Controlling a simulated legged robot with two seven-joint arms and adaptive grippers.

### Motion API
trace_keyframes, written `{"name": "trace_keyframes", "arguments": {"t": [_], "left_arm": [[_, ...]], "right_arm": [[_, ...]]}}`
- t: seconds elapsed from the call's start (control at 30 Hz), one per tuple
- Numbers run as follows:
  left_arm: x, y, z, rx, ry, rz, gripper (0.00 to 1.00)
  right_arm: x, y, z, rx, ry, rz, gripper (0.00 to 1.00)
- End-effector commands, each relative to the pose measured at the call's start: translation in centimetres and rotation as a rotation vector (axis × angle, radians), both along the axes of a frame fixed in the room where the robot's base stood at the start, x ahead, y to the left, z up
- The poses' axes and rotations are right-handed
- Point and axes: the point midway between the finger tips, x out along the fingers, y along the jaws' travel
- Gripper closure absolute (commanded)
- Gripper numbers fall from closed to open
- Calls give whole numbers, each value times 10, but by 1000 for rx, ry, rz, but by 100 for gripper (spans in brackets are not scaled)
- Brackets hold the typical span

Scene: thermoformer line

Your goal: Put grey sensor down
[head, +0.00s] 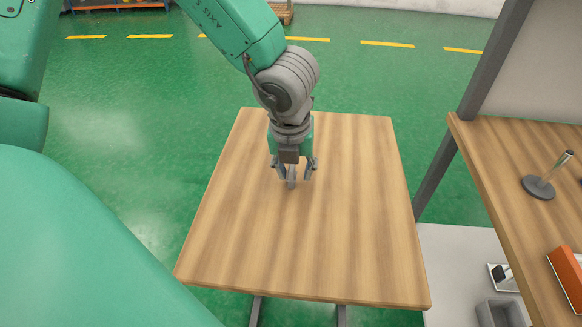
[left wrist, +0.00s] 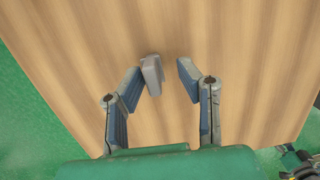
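The grey sensor (left wrist: 152,74) is a small, angular grey block. In the left wrist view it lies between the fingertips of my left gripper (left wrist: 163,82), close to the left fingertip, with a clear gap to the right one. In the head view the sensor (head: 291,178) shows as a small grey shape between the fingers, low over the wooden table (head: 300,250). My left gripper (head: 295,172) points down and is open. Whether the sensor touches the left fingertip, or rests fully on the table, I cannot tell. My right gripper is not in view.
The rest of the table top is bare. At the right stands a wooden bench (head: 490,170) with a grey round-based stand (head: 538,187) and an orange box (head: 568,275). A grey bin (head: 503,313) sits lower, between them. Green floor surrounds the table.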

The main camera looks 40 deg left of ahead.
Motion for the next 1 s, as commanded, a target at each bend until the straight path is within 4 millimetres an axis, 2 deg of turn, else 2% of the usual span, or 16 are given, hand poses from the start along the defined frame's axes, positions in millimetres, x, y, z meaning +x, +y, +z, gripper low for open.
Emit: {"name": "trace_keyframes", "arguments": {"t": [0.17, 0.5, 0.6, 0.8, 1.0], "left_arm": [[-2, 3, 17, -5, -3, 0, 69], [-12, 1, 88, -7, -3, 1, 69], [-15, 0, 103, -5, -2, 1, 69], [-17, -3, 118, -2, -1, 0, 69], [-18, 0, 118, -5, 0, 0, 69]], "right_arm": [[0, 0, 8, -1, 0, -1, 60], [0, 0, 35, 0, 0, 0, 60], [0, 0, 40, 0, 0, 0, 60], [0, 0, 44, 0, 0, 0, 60], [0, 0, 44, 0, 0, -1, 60]]}}
